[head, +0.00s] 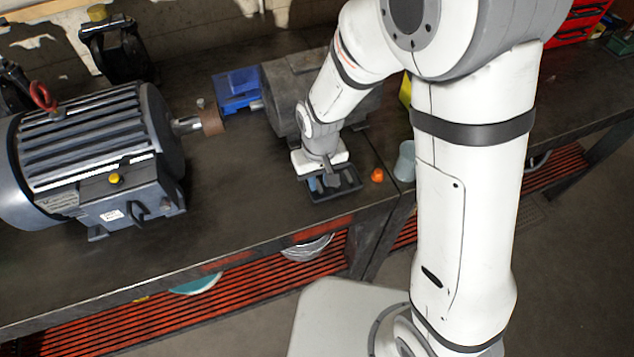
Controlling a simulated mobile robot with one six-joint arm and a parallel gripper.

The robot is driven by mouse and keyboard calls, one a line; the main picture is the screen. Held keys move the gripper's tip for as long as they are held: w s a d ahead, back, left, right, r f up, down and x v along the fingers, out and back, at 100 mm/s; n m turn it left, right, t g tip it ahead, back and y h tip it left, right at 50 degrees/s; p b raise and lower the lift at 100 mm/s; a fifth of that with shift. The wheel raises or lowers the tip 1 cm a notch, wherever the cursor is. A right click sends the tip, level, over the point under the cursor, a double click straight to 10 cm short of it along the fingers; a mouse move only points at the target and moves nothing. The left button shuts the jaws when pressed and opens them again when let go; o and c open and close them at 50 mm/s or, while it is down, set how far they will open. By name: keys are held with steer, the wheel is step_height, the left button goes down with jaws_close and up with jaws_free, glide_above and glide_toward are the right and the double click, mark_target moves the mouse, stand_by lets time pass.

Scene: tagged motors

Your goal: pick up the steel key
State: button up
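My gripper (324,178) points down over a small dark tray (347,193) near the front edge of the bench. Its fingers are small and partly hidden, and I cannot tell whether they are open or shut. Bluish and grey bits show in the tray around the fingertips, too small to identify. I cannot make out the steel key for certain; it may be hidden by the gripper. A large grey motor (95,140) stands at the left, with a brownish collar (211,120) at its shaft end.
On the bench (235,205), a second dark motor (290,92) stands close behind my gripper, with a blue block (236,87) at its left. An orange piece (377,175) and a pale cup (405,161) are right of the tray. The bench between the left motor and tray is clear.

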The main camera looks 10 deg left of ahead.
steer(key=shift+f, duration=0.5)
steer(key=shift+c, duration=0.5)
jaws_close()
steer(key=shift+r, duration=0.1)
